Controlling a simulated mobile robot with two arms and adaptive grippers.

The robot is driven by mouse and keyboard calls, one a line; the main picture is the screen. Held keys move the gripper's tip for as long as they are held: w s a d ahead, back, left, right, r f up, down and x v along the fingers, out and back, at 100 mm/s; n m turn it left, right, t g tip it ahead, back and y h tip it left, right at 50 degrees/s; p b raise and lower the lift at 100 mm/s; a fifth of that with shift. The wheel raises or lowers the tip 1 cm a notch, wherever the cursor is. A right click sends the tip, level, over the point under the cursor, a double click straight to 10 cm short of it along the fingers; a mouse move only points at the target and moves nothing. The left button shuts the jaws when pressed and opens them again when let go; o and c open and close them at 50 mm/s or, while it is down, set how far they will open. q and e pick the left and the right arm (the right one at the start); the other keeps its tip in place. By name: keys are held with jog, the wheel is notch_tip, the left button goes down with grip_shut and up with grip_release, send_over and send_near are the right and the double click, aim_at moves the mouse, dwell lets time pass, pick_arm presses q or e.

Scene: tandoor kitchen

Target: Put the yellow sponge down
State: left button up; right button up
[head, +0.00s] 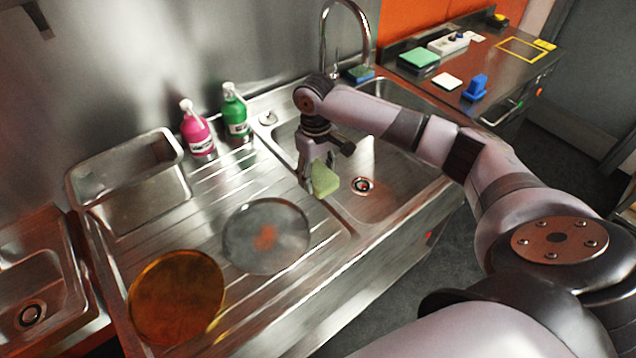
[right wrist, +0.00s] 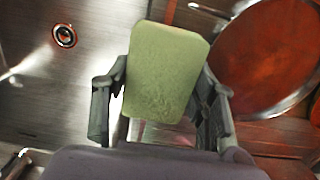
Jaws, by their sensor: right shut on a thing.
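The yellow sponge (head: 325,181) looks yellow-green and is held by my right gripper (head: 318,178) near the left edge of the sink basin (head: 385,200), beside the drainboard. In the right wrist view the sponge (right wrist: 165,72) stands out between the two fingers of the right gripper (right wrist: 160,108), which are shut on it. I cannot tell how high it is above the steel. My left gripper is not in view.
A grey plate-like disc (head: 285,236) and an amber disc (head: 178,296) lie on the drainboard (head: 226,180). Pink (head: 197,130) and green (head: 235,112) bottles and an empty steel tub (head: 140,195) stand behind. A blue-green sponge (head: 358,74) lies by the faucet (head: 371,40).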

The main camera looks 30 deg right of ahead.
notch_tip(320, 180, down, 4)
jog(key=shift+f+p, duration=0.1)
jog(key=shift+p, duration=0.25)
jog(key=shift+f, duration=0.2)
jog(key=shift+f, duration=0.25)
jog(key=shift+f, duration=0.15)
jog(key=o, duration=1)
